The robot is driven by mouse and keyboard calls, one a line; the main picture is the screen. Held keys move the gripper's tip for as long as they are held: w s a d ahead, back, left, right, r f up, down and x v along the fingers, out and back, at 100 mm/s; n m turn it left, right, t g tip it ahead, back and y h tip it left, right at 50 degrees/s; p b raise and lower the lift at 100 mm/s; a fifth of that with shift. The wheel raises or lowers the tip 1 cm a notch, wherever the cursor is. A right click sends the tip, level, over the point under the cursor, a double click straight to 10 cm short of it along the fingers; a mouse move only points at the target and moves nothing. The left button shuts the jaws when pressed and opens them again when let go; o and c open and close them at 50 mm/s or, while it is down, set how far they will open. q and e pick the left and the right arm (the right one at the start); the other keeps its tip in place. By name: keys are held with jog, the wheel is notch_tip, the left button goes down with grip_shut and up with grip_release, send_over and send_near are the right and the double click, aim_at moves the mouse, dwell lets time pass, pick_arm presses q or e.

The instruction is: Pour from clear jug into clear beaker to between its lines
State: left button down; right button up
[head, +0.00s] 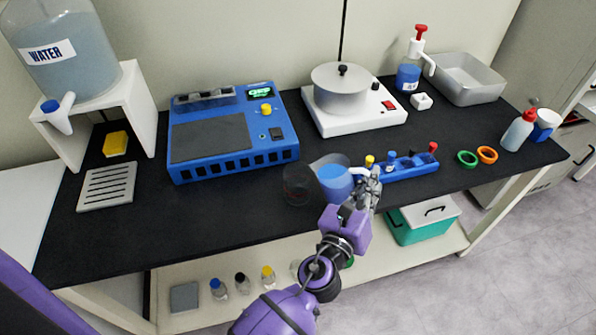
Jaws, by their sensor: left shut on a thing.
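The clear jug (336,182) holds blue liquid and is at the front middle of the black bench. Its clear rim leans left, so it appears slightly tilted toward the beaker. My left gripper (367,184) is shut on the jug's handle, on the jug's right side. The clear beaker (297,186) stands on the bench just left of the jug. It looks dark against the bench, with a reddish line on it. I see no blue liquid in it, but its contents are hard to make out. My right gripper is out of view.
A blue rack (408,166) with coloured-cap vials is close right of my gripper. A blue instrument (232,135) stands behind left, and a white hotplate device (360,115) behind right. Green (467,158) and orange (487,155) rings lie farther right. The front-left bench is clear.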

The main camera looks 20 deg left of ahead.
aim_at(365, 170)
pick_arm(q)
jog(key=shift+a+r+n, duration=0.15)
jog(key=shift+r+n, duration=0.15)
jog(key=shift+r, duration=0.1)
notch_tip(365, 170, up, 2)
jog(key=shift+a+r+p, duration=0.1)
jog(key=shift+a+p, duration=0.05)
jog(key=shift+p, duration=0.3)
jog(key=shift+f, duration=0.2)
jog(key=shift+a+r+n, duration=0.1)
jog(key=shift+a+n, duration=0.1)
jog(key=shift+n, duration=0.2)
jog(key=shift+r, duration=0.4)
jog(key=shift+f, duration=0.3)
jog(key=shift+r, duration=0.1)
jog(key=shift+a+r+p, duration=0.15)
jog(key=shift+r+p, duration=0.2)
jog(key=shift+r, duration=0.15)
jog(key=shift+a+f+n, duration=0.1)
jog(key=shift+a+n, duration=0.05)
jog(key=shift+n, duration=0.15)
jog(key=shift+r, duration=0.5)
jog(key=shift+f, duration=0.15)
jog(key=shift+a+r+n, duration=0.25)
jog(key=shift+r+n, duration=0.05)
jog(key=shift+f, duration=0.1)
